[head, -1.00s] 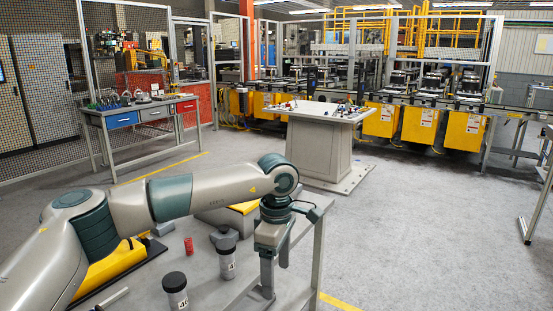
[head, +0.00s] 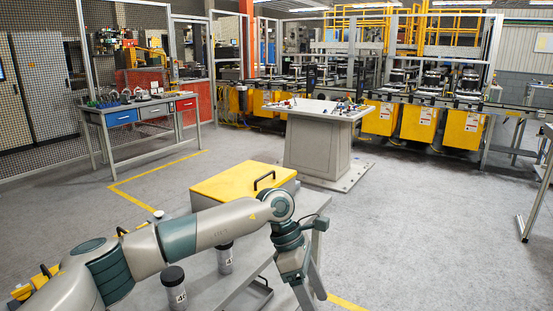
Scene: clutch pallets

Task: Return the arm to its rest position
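My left arm (head: 215,230) comes in from the lower left and stretches across the near workbench. Its wrist bends down at the bench's right end. My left gripper (head: 303,292) points down there, close to the bench's right edge and leg. Its fingertips run to the bottom of the picture, and the gap between them is not clear. I see no object in it. My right arm and gripper are not in view.
On the near bench (head: 222,291) stand a yellow-lidded box (head: 238,182) with a black handle and two dark-capped canisters, one here (head: 174,287) and one here (head: 225,258), close to my arm. A grey pedestal table (head: 318,150) stands beyond.

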